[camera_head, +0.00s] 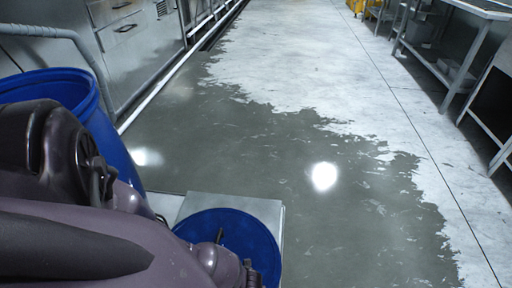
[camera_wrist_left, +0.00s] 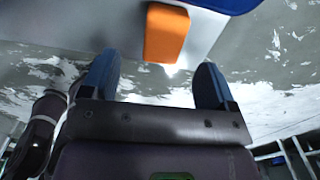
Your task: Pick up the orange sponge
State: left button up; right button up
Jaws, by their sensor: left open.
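The orange sponge (camera_wrist_left: 166,34) shows in the left wrist view at the top middle, on a light grey surface (camera_wrist_left: 203,36) beside a blue rim. My left gripper (camera_wrist_left: 153,85) is open, with its two blue-padded fingers apart. The sponge lies beyond the fingertips, roughly in line with the gap and not between the fingers. In the head view my left arm fills the lower left, and its fingers and the sponge cannot be made out there. My right gripper is in neither view.
A tall blue barrel (camera_head: 60,88) stands at the left behind my arm. A round blue container (camera_head: 245,238) stands on a pale platform (camera_head: 190,205) at the bottom. Steel cabinets (camera_head: 135,45) line the left and a metal table (camera_head: 450,50) the right. The patchy floor (camera_head: 300,130) between is free.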

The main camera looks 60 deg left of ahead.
pick_arm(q)
jog(key=shift+f, duration=0.55)
jog(key=f+b, duration=0.1)
jog(key=f, duration=0.1)
jog(key=f+b, duration=0.1)
jog(key=f, duration=0.1)
jog(key=shift+s+d+b, duration=0.15)
jog(key=shift+d+b, duration=0.05)
jog(key=shift+b, duration=0.2)
jog(key=shift+w+f+b, duration=0.25)
jog(key=shift+f+b, duration=0.05)
jog(key=shift+f, duration=0.2)
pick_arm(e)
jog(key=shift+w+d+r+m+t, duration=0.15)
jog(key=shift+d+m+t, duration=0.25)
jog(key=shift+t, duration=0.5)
pick_arm(q)
jog(key=c, duration=1)
jog(key=shift+r, duration=0.15)
